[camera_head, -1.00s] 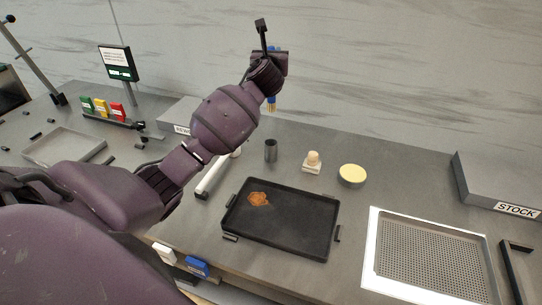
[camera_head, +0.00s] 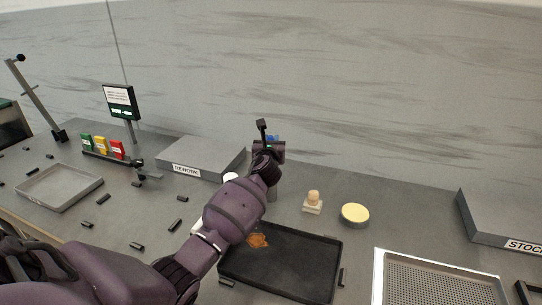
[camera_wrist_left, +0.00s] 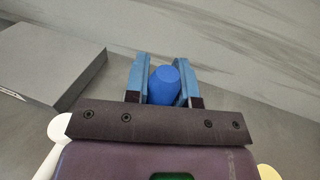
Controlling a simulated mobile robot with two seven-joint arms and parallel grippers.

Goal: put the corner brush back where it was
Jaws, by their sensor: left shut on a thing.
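My left gripper (camera_head: 270,143) is shut on the corner brush, whose blue handle (camera_wrist_left: 163,86) shows between the two light-blue fingers in the left wrist view. In the head view only a little blue shows at the fingers; the brush's lower end is hidden by the wrist. The dark grey cup (camera_head: 273,193) stands on the counter just below the gripper, mostly hidden by my arm. I cannot tell whether the brush is inside the cup or above it. My right gripper is not in view.
A black tray (camera_head: 318,240) with an orange-brown stain (camera_head: 258,241) lies in front of the cup. A block brush (camera_head: 313,202) and a round yellow pad (camera_head: 355,213) stand right of it. The REWORK box (camera_head: 205,155) is to the left, the perforated tray (camera_head: 435,280) at lower right.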

